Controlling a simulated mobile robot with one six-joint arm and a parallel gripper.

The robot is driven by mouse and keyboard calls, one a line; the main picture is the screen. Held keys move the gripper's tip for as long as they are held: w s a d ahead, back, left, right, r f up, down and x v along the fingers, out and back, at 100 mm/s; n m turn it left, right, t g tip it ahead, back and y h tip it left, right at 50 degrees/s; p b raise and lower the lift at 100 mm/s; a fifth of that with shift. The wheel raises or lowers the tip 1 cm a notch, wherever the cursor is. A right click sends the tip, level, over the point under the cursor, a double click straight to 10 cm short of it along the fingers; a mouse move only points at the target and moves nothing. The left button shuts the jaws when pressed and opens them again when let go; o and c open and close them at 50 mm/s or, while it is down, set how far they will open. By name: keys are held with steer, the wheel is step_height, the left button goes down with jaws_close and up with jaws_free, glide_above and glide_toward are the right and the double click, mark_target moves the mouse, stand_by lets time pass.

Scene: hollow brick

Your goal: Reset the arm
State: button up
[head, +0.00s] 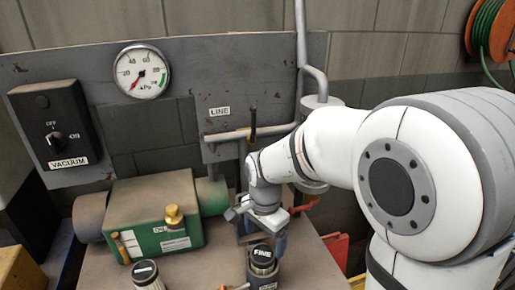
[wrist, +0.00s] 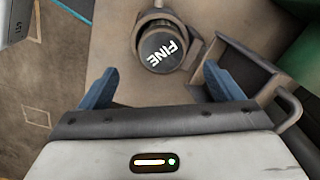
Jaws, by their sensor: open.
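My arm reaches in from the right in the head view, and my gripper (head: 265,212) hangs over the bench by the black-capped valve labelled FINE (head: 262,258). In the wrist view, my gripper (wrist: 160,75) has its two blue fingers spread wide with nothing held between them. The FINE cap (wrist: 163,47) lies just beyond and between the fingertips in that view. I cannot tell the exact height of the fingers above it.
A panel carries a gauge (head: 141,71) and a VACUUM switch box (head: 55,125). A green pump (head: 155,220) and a second capped valve (head: 147,275) stand left of my gripper. A vertical pipe (head: 301,40) rises behind it. A hose reel (head: 493,30) hangs at upper right.

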steer(key=s+d+r+n+t, duration=0.2)
steer(key=s+d+r+n, duration=0.5)
steer(key=s+d, duration=0.5)
steer(key=n, duration=0.2)
steer(key=shift+s+d+n+t, duration=0.3)
steer(key=shift+t, duration=0.1)
steer(key=shift+r, duration=0.1)
steer(key=shift+c, duration=0.6)
